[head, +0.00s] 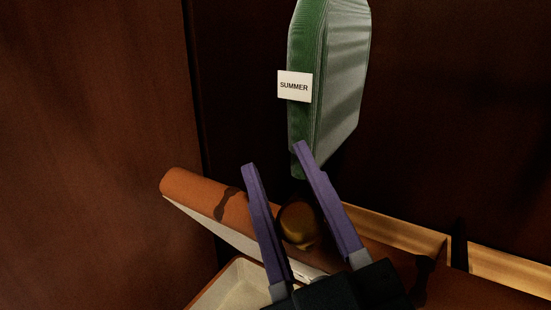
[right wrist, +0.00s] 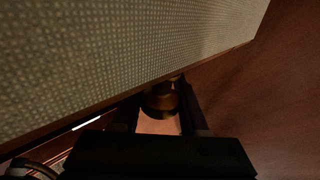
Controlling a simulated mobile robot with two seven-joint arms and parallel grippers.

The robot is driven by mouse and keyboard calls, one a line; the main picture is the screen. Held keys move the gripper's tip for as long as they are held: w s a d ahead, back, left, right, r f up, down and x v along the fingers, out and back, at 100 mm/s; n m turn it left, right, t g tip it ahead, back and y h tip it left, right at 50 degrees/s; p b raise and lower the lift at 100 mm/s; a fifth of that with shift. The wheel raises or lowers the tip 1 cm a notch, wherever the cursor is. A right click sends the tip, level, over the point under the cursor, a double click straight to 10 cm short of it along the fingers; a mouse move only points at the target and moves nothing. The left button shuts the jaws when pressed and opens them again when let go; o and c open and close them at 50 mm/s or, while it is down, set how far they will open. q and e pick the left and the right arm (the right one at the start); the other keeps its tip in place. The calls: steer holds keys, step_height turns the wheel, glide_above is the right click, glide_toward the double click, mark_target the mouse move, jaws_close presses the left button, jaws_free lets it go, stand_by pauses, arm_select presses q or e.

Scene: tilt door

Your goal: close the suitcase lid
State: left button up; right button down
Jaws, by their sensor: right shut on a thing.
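The suitcase lid (head: 188,186) is orange-brown with a pale inner side and stands raised and tilted over the base. The woven pale lining (right wrist: 120,50) fills much of the right wrist view. The suitcase base (head: 238,285) shows its cream inside at the bottom edge of the head view. My right gripper (head: 273,155), with purple fingers, reaches over the lid and is shut on a round brass knob (head: 298,222). The knob also shows between the fingers in the right wrist view (right wrist: 160,101). Much of the suitcase is out of frame. My left gripper is not in view.
A green-edged grey box (head: 335,85) with a white SUMMER label (head: 294,86) stands behind the lid, beyond my fingertips. A dark wooden panel (head: 95,120) rises at the left. A light wooden strip (head: 400,232) runs along the back right.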

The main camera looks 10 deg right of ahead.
steer(key=shift+s+a+f, duration=0.1)
steer(key=shift+s, duration=0.05)
steer(key=shift+c, duration=2.2)
jaws_free()
steer(key=b+v, duration=0.1)
steer(key=v, duration=0.9)
